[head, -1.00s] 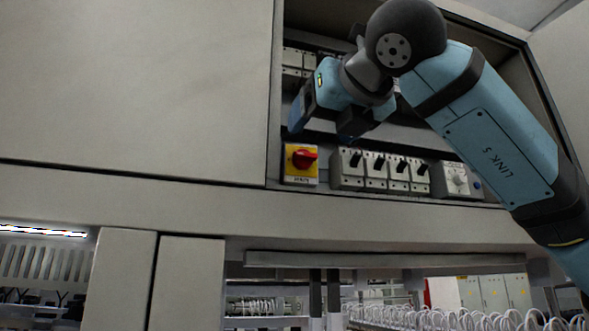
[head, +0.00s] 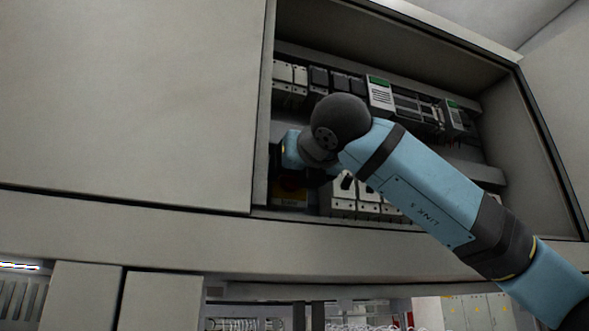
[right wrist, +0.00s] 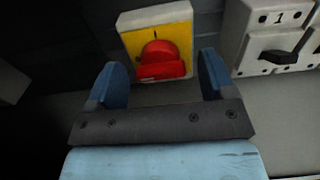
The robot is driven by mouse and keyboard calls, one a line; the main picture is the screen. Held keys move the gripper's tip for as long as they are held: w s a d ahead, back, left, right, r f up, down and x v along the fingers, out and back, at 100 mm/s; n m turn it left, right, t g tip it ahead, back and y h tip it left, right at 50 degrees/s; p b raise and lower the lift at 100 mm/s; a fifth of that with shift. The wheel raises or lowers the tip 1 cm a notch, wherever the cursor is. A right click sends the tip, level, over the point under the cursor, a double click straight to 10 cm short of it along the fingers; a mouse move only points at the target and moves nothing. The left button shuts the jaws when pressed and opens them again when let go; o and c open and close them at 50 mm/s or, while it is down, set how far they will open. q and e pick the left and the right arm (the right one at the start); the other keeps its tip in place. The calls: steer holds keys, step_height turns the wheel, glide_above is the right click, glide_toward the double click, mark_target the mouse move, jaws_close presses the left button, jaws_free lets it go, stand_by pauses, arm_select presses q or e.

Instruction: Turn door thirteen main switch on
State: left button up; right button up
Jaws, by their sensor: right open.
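The main switch has a red rotary knob (right wrist: 160,60) on a yellow plate (right wrist: 130,40) with a pale housing, seen in the right wrist view. The red handle lies roughly crosswise in that view. My right gripper (right wrist: 162,82) is open, its two blue fingers on either side of the knob's lower end. I cannot tell whether they touch it. In the head view only a shadowed part of the yellow plate (head: 289,197) shows below my right gripper (head: 290,172); the knob is hidden there. My left gripper is not in view.
Grey breakers (head: 343,206) with black toggles stand to the right of the switch; one marked 1 (right wrist: 277,17) is close by in the wrist view. An upper row of modules (head: 380,93) sits behind my arm. The closed cabinet panel (head: 125,100) borders the opening on the left.

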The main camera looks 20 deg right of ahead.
steer(key=shift+w+f, duration=0.1)
steer(key=shift+w, duration=0.65)
steer(key=shift+s, duration=0.1)
